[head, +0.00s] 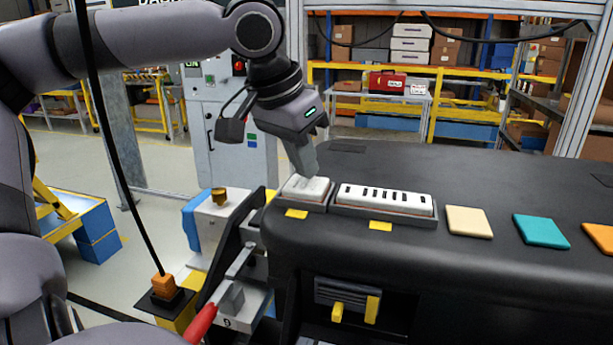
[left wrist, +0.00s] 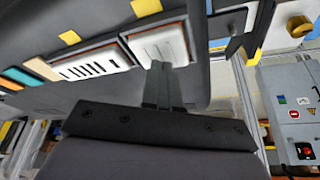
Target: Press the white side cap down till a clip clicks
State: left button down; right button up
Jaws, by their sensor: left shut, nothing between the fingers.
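The white side cap (head: 306,189) sits in a dark frame at the left end of the black dashboard (head: 460,170). It also shows in the left wrist view (left wrist: 158,44). My left gripper (head: 306,172) is shut and empty, with its fingers pointing down at the cap. In the left wrist view its fingertips (left wrist: 160,66) reach the cap's near edge; whether they touch it I cannot tell. The clips are not visible. My right gripper is in neither view.
A white slotted panel (head: 385,199) sits just right of the cap. Beige (head: 468,221), teal (head: 541,230) and orange (head: 600,237) pads lie further right. A fixture with a red handle (head: 200,324) stands left of the dashboard. The dashboard top behind the panels is clear.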

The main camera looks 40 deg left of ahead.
pick_arm(q)
notch_tip(320, 180, up, 3)
jog(key=shift+r, duration=2.15)
